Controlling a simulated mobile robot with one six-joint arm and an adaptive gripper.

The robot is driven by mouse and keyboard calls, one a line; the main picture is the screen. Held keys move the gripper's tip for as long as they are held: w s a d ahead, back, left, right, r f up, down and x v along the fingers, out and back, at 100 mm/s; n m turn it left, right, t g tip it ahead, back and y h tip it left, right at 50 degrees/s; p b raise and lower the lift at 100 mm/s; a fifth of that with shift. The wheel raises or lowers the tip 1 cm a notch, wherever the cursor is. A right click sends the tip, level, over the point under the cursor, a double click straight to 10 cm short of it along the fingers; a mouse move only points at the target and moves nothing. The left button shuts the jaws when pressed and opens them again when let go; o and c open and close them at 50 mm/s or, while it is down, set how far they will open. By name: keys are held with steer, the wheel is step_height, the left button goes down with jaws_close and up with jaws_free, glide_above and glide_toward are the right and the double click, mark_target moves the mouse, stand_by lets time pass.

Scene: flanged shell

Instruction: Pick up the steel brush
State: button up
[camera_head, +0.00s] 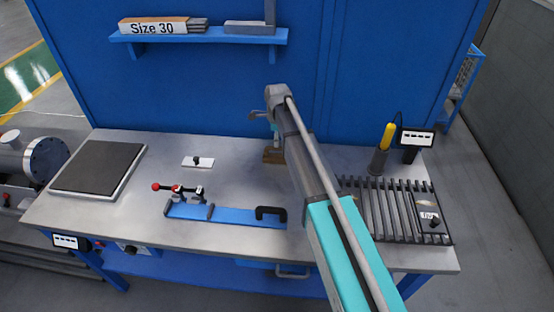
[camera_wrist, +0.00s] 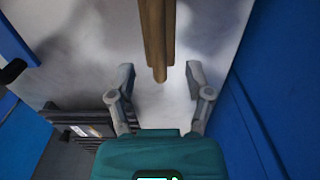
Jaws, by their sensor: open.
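The steel brush shows in the wrist view as a brown wooden handle (camera_wrist: 157,35), coming down from the top edge with its rounded end between my fingertips. Its bristles are out of that view. In the head view a brown wooden piece (camera_head: 272,156), likely the brush, is at the back of the bench, partly hidden by my arm. My gripper (camera_wrist: 160,79) is open, with one finger on each side of the handle end and a visible gap on both sides. In the head view my gripper (camera_head: 262,136) is small and partly hidden, just above the wooden piece.
A slatted rack (camera_head: 385,208) with a labelled block lies at the right. A yellow-handled tool (camera_head: 388,136) stands in a holder behind it. A blue clamp fixture (camera_head: 240,216) lies at the front. A dark plate (camera_head: 98,167) is at the left. The blue wall (camera_head: 215,90) rises close behind.

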mark_target(278, 150)
steer(key=shift+f, duration=0.1)
steer(key=shift+s+d+f+b, duration=0.1)
steer(key=shift+f+b, duration=1.2)
steer(key=shift+d+f+b, duration=0.1)
steer(key=shift+f+b, duration=1.15)
steer(key=shift+b, duration=0.05)
jaws_close()
